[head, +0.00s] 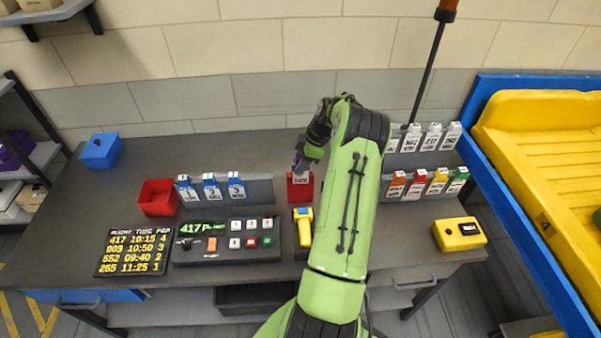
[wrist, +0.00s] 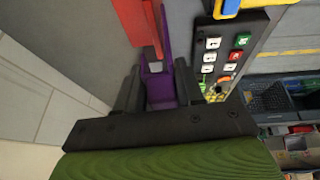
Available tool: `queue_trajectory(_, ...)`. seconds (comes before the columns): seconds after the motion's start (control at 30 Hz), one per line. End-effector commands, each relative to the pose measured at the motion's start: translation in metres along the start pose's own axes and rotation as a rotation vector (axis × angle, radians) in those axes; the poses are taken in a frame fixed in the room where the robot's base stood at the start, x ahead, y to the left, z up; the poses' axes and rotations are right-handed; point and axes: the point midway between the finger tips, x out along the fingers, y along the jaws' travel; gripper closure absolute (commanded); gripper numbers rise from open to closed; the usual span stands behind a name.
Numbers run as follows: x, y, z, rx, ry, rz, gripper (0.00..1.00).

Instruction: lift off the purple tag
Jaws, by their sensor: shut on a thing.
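The purple tag (wrist: 160,88) is between the fingers of my gripper (wrist: 158,92) in the wrist view, and the gripper is shut on it. In the head view only a small purple part (head: 298,158) shows beside my gripper (head: 303,162); my arm and hand hide the rest. A red holder (head: 300,192) with a pale label at its top stands on the grey desk (head: 250,165) just below the gripper. Its red side also shows close to the tag in the wrist view (wrist: 132,22). I cannot tell whether the tag touches it.
A rack of blue tags (head: 210,187) and a red bin (head: 158,198) are at left. A button panel (head: 225,242) and a yellow scanner (head: 302,226) lie in front. Right of my arm are racked coloured tags (head: 438,182), a yellow box (head: 459,234) and a blue-framed conveyor (head: 478,130).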

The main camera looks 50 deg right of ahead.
Motion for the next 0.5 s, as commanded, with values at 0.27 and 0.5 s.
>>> queue_trajectory(0.27, -0.025, -0.01, 0.051, 0.006, -0.002, 0.002, 0.94)
queue_trajectory(0.5, -0.049, -0.021, 0.106, 0.004, -0.002, 0.002, 0.94)
